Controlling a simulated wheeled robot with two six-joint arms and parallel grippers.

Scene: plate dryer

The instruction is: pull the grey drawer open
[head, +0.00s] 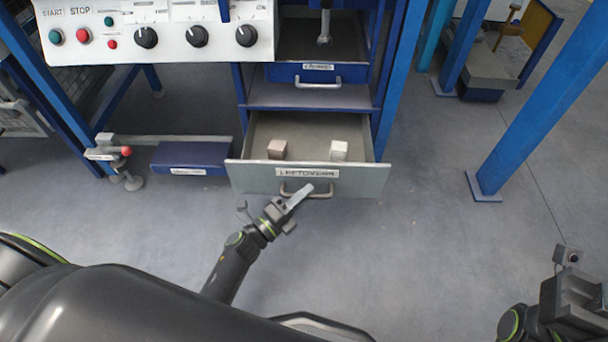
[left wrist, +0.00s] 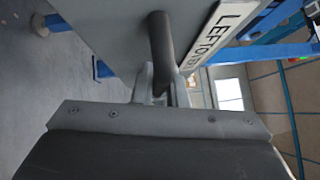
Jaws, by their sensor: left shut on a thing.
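The grey drawer (head: 245,178) stands pulled out from the blue cabinet in the head view, so its inside shows. Two small blocks lie in it, a brownish one (head: 277,149) and a whitish one (head: 339,151). Its bar handle (head: 290,193) sits on the front below a label. My left gripper (head: 302,194) is at this handle. In the left wrist view the fingers (left wrist: 160,88) are shut around the handle bar (left wrist: 160,45), close to the drawer front (left wrist: 105,30).
A blue drawer (head: 345,75) with its own handle is above the grey one. A control panel (head: 155,35) with knobs and buttons is at the upper left. A blue box (head: 190,157) is left of the drawer. Blue posts (head: 540,105) stand at right. The floor in front is clear.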

